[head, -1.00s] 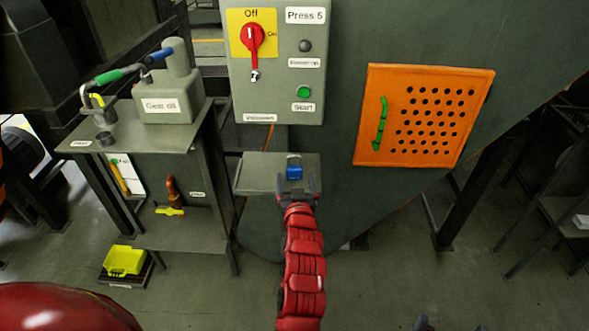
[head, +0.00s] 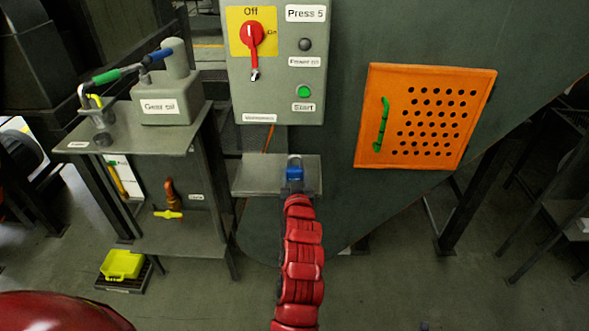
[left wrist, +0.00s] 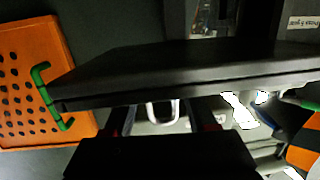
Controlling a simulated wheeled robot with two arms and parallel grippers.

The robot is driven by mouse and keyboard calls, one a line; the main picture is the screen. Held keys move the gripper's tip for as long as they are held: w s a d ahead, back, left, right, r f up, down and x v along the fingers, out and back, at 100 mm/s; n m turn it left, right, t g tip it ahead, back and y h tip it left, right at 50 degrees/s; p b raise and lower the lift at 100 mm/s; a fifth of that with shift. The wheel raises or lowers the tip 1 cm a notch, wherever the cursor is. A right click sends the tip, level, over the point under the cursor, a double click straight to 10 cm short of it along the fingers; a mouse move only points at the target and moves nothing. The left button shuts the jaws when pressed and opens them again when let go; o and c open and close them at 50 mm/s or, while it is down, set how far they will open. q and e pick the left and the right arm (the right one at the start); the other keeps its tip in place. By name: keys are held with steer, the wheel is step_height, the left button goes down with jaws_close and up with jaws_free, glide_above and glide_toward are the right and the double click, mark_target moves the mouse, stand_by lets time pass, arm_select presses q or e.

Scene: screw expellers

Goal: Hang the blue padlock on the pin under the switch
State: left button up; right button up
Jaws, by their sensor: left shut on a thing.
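The blue padlock (head: 294,174) with its grey shackle up is at the front right part of the small grey shelf (head: 262,176). My left gripper (head: 294,184) is shut on the padlock's body from the near side. In the left wrist view the shackle (left wrist: 162,110) shows between the two fingers; the body is hidden there. The red rotary switch (head: 252,36) on its yellow plate points down, with Off above it. The small pin (head: 254,75) is just under the switch, with nothing hanging on it. My right gripper is not in view.
The grey control box (head: 275,100) stands above the shelf. An orange perforated panel (head: 425,75) with a green handle is to the right. A dark slab (left wrist: 200,65) crosses the left wrist view close above the fingers.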

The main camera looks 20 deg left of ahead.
mark_target(294, 168)
arm_select(q)
steer(key=shift+c, duration=1.4)
steer(key=shift+s+d+r+p, duration=0.15)
steer(key=shift+s+r+p, duration=0.4)
steer(key=shift+r, duration=0.3)
steer(key=shift+s+d+r+p, duration=0.1)
steer(key=shift+s+r+p, duration=0.4)
steer(key=shift+r, duration=0.3)
steer(key=shift+s+d+r+p, duration=0.15)
steer(key=shift+s+r+p, duration=0.25)
steer(key=shift+r+p, duration=0.35)
steer(key=shift+r, duration=0.1)
